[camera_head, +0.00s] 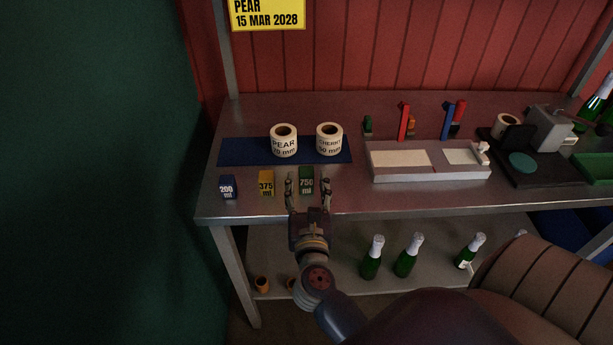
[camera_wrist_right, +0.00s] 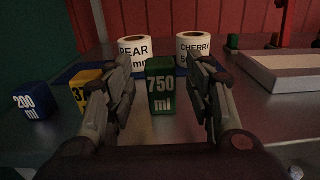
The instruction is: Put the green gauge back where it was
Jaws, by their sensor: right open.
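The green gauge (camera_head: 306,180), marked 750 ml, stands upright near the front edge of the metal bench, at the right end of a row of gauges. In the right wrist view the green gauge (camera_wrist_right: 160,86) stands between the fingers of my right gripper (camera_wrist_right: 162,88). My right gripper (camera_head: 308,186) is open, with one finger on each side of the gauge. Whether a finger touches it I cannot tell. My left gripper is not in view.
A yellow 375 ml gauge (camera_head: 266,183) is close left of my gripper, and a blue 200 ml gauge (camera_head: 228,187) is farther left. PEAR (camera_head: 284,141) and CHERRY (camera_head: 329,139) rolls stand behind on a blue mat (camera_head: 236,152).

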